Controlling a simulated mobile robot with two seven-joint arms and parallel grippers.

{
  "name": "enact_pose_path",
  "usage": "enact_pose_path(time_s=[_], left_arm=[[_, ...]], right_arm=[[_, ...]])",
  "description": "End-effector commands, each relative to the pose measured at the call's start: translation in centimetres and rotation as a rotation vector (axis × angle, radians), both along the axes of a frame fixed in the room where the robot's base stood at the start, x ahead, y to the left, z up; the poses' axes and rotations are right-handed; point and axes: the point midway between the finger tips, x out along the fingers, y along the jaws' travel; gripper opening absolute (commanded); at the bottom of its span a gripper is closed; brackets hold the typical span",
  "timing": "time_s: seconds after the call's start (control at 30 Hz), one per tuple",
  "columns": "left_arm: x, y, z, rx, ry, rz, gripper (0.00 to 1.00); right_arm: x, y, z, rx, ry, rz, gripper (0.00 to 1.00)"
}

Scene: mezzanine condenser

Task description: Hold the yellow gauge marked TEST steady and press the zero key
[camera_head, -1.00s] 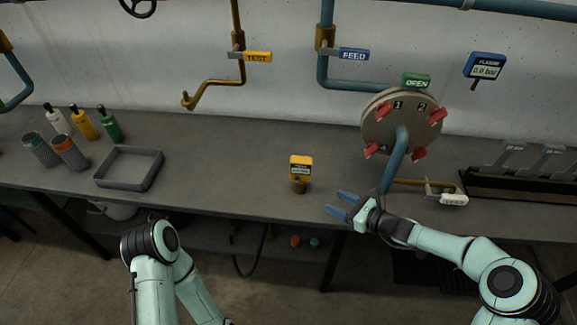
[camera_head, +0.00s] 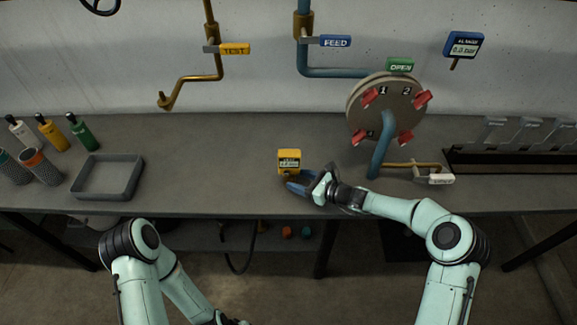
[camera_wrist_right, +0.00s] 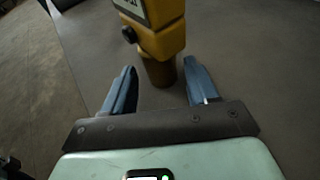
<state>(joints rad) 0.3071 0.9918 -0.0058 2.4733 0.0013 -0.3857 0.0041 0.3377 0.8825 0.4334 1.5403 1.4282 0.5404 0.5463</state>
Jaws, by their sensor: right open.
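The yellow gauge (camera_head: 289,157) stands upright on the grey bench near its front edge, on a short brown stem. It also shows in the right wrist view (camera_wrist_right: 163,38), where its display is cut off at the top and a dark round key (camera_wrist_right: 129,34) sits on its face. My right gripper (camera_head: 296,186) is open and low at the gauge's front right. In the wrist view its two blue fingers (camera_wrist_right: 160,88) are spread on either side of the stem's line, with the stem just beyond the tips. My left gripper (camera_head: 230,320) shows only partly at the bottom edge.
A round plate with red handles (camera_head: 384,106) and a blue pipe stand right of the gauge. A grey tray (camera_head: 107,198) and bottles are at left. Bench between tray and gauge is clear.

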Motion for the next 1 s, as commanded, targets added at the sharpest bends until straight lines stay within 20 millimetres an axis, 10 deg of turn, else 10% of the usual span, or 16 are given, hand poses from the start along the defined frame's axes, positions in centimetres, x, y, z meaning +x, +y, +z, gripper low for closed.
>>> enact_pose_path(time_s=[0.67, 0.8, 1.0], left_arm=[[0.0, 0.0, -0.1, 0.0, 0.0, 0.0, 0.43], [0.0, 0.0, -0.1, 0.0, 0.0, 0.0, 0.43], [-0.1, 0.0, -0.1, 0.0, 0.0, 0.0, 0.43]], right_arm=[[1.8, 2.7, -1.1, -0.002, 0.0, -0.001, 0.58], [1.8, 2.7, -1.1, -0.002, 0.0, -0.001, 0.28], [1.8, 2.7, -1.1, -0.002, 0.0, -0.001, 0.28]])
